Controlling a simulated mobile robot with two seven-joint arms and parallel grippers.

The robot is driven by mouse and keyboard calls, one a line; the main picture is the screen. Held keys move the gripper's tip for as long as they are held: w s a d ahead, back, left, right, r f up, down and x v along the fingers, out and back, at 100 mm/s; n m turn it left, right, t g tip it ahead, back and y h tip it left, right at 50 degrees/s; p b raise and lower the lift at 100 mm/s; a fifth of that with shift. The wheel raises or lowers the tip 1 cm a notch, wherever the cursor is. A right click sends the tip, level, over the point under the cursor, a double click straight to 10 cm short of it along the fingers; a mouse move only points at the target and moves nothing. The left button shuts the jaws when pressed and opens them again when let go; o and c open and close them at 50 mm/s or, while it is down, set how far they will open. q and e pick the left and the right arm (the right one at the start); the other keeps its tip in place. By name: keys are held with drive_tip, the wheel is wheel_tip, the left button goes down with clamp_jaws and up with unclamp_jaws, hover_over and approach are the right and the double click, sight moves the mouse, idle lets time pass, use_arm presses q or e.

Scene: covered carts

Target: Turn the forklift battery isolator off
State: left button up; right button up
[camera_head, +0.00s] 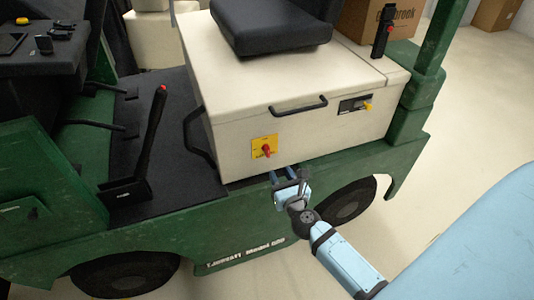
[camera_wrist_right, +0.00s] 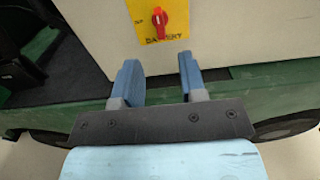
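The battery isolator is a red rotary knob (camera_head: 267,150) on a yellow plate (camera_head: 258,141), on the side of the cream battery box (camera_head: 235,100) of the green forklift. In the right wrist view the red knob (camera_wrist_right: 159,19) stands upright on the yellow plate (camera_wrist_right: 178,8), above the lettering "BATTERY". My right gripper (camera_head: 284,174) is open and empty. It is just below and slightly right of the knob in the head view, apart from it. In the wrist view its blue fingers (camera_wrist_right: 159,76) are spread below the plate. My left gripper is not in view.
A black handle (camera_head: 299,106) and a small panel with a yellow plug (camera_head: 367,106) are on the box. A black seat (camera_head: 270,25) sits on top. A black lever with red tip (camera_head: 151,135) stands left. Green bodywork (camera_head: 240,208) runs below the gripper.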

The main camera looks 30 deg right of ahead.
sight(269, 153)
drive_tip(key=x, duration=1)
drive_tip(key=shift+a, duration=0.1)
clamp_jaws()
